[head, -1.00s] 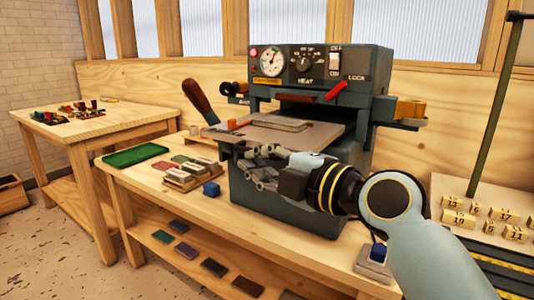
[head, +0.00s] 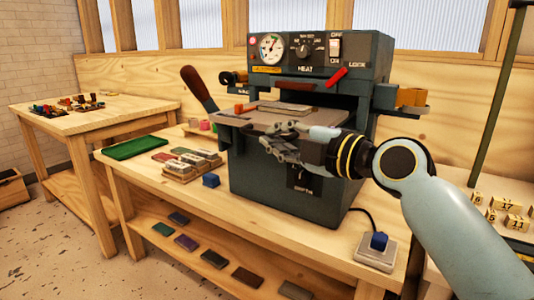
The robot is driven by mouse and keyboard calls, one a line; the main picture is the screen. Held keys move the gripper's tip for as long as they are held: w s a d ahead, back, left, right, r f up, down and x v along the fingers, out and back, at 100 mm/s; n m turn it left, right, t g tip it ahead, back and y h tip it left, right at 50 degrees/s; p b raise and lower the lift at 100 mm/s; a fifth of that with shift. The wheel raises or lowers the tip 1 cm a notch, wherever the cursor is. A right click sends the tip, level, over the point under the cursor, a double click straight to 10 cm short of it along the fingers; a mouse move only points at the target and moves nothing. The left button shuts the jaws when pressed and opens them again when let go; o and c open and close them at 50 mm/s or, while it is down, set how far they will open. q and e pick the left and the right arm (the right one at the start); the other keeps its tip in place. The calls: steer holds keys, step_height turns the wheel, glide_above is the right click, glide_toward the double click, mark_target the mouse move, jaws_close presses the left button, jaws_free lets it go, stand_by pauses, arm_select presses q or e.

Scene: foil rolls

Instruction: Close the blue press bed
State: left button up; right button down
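The press (head: 300,185) is a dark blue-grey machine on the wooden bench, with a gauge, a heat dial and a switch on its front panel. Its flat bed (head: 252,121) sticks out of the front opening, with a metal plate (head: 285,109) and a small orange piece (head: 239,109) on it. My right gripper (head: 266,134) is at the bed's front edge, in front of the press. Its fingers overlap the edge in the picture; I cannot tell whether they touch it or how far apart they are. My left gripper is not in view.
A wooden-handled lever (head: 199,88) rises left of the bed. A green tray (head: 137,148), type blocks (head: 190,165) and a blue cube (head: 211,180) lie on the bench to the left.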

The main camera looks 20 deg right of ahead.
mark_target(318, 117)
steer(key=w+d+b, duration=0.3)
steer(key=d+b, duration=0.1)
steer(key=w+d+b, duration=0.4)
steer(key=d+b, duration=0.1)
steer(key=w+d+f+b, duration=0.1)
steer(key=w+d+b, duration=0.2)
steer(key=d+b, duration=0.1)
steer(key=shift+w+d+b, duration=0.2)
steer(key=shift+w+b, duration=0.15)
steer(key=shift+b, duration=0.25)
steer(key=shift+w+d+r+b, duration=0.15)
steer(key=shift+w+d+b, duration=0.1)
steer(key=shift+d+b, duration=0.05)
steer(key=shift+w+d+r+b, duration=0.2)
steer(key=shift+w+d+b, duration=0.05)
steer(key=shift+d+b, duration=0.1)
steer(key=shift+r, duration=0.15)
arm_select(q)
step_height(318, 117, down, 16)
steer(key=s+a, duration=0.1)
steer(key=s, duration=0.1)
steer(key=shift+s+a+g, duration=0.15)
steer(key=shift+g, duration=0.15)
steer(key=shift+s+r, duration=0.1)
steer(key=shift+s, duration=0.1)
